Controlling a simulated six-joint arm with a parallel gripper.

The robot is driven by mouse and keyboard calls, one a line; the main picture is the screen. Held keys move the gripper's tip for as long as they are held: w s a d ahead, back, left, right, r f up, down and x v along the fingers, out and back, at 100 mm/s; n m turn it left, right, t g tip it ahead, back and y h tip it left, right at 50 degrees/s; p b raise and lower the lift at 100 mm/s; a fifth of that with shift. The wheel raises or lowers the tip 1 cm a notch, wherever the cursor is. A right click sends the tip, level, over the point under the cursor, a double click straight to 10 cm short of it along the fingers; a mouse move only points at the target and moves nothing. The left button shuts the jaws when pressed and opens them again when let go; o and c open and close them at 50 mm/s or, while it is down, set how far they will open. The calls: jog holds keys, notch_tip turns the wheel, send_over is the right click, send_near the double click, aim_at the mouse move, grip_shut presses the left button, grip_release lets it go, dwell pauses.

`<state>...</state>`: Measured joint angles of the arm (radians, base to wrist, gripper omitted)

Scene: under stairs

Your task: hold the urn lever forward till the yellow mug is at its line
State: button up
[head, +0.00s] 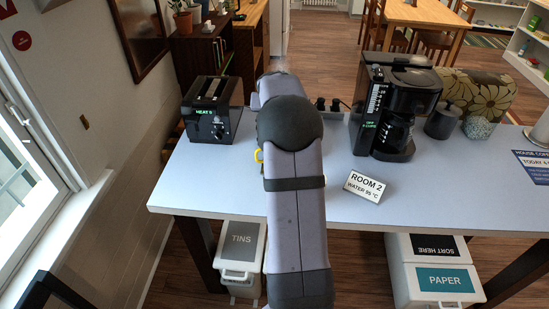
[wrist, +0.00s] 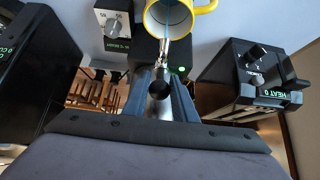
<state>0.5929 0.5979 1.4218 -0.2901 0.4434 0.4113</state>
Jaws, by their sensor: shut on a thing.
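The yellow mug (wrist: 204,9) is at the top of the wrist view, cut off by the frame edge, with its pale inside partly showing. A thin bluish streak, looking like water, runs into it by the metal spout (wrist: 165,50). No fill line or clear water level shows. The urn lever's black ball knob (wrist: 161,87) sits between the blue fingers of my gripper (wrist: 160,98), which is shut on it. In the head view my arm hides the urn, lever and gripper; only a yellow bit of the mug (head: 258,156) shows.
A black toaster (head: 212,112) stands left and a black coffee maker (head: 395,115) right on the pale table (head: 450,200). A "ROOM 2, WATER 95 °C" card (head: 365,187) lies near the front. A dial box (wrist: 113,20) and a green light (wrist: 181,69) show in the wrist view.

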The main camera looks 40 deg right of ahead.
jog(key=shift+s+a+f, duration=0.15)
jog(key=shift+f, duration=0.2)
jog(key=shift+s+a+f+b, duration=0.15)
jog(key=shift+f+b, duration=0.15)
jog(key=shift+b, duration=0.1)
jog(key=shift+s+a, duration=0.1)
jog(key=shift+a, duration=0.05)
jog(key=shift+s, duration=0.1)
jog(key=shift+f+b, duration=0.15)
jog(key=shift+b, duration=0.35)
jog(key=shift+r, duration=0.2)
dwell(3.9)
